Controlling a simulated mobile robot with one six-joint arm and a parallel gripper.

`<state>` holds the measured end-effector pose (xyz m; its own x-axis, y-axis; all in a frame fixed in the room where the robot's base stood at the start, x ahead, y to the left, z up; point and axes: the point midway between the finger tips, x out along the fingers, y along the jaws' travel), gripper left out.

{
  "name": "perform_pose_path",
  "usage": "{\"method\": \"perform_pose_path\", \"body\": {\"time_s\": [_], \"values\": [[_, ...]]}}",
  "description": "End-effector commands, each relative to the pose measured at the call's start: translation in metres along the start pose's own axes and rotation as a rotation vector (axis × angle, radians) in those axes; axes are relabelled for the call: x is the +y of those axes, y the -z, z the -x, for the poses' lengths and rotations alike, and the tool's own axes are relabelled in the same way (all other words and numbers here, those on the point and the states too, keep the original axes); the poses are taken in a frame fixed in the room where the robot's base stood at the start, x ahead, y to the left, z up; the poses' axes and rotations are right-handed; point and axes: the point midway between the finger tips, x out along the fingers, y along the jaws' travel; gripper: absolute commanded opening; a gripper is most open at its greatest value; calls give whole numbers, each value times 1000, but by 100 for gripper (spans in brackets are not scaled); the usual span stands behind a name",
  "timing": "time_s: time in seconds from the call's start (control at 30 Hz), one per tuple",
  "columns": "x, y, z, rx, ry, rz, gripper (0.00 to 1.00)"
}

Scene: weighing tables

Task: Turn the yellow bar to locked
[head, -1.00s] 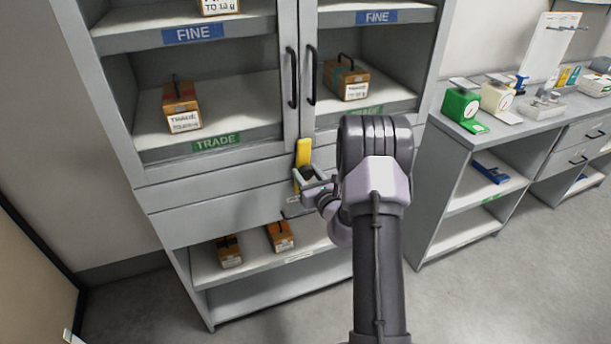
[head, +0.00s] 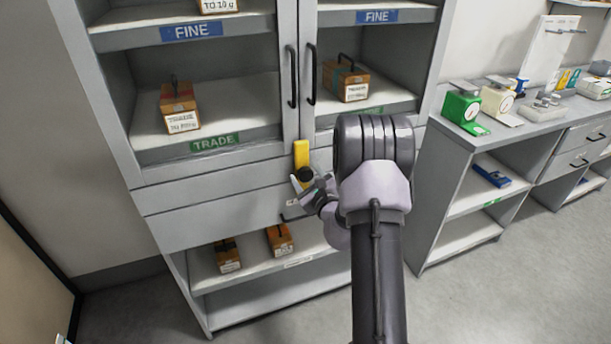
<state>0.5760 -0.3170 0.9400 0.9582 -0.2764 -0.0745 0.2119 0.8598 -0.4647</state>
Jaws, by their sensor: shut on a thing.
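The yellow bar (head: 302,153) stands close to upright on the front of the grey cabinet, just below where the two doors meet. A black round knob (head: 304,174) shows on its lower part. My gripper (head: 302,181) is at the bar's lower end, rolled to a slant, and is shut on the bar there. My wrist and forearm reach in from the lower right. The gripper partly hides the bar's lower end, and the exact contact of the far finger is hard to see.
Two black door handles (head: 292,77) stand just above the bar. Wooden weight boxes (head: 179,107) sit on the shelves behind the doors and on the open shelf below. A side bench with a green scale (head: 460,105) stands at the right. The floor there is clear.

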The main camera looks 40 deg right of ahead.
Motion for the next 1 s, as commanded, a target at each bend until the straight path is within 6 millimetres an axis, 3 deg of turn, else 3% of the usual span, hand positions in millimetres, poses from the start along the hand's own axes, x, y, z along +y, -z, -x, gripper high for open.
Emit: {"method": "perform_pose_path", "body": {"time_s": [0.33, 0.37, 0.4, 0.73, 0.87, 1.0], "values": [[1, 1, 0, 3, -3, 11, 0], [1, 1, 0, 3, -3, 11, 59], [1, 1, 0, 3, -3, 10, 63], [0, 0, 8, 2, -1, 6, 63], [-1, 0, 36, 6, 0, 3, 63], [-2, 0, 81, 6, 1, 3, 63]]}}
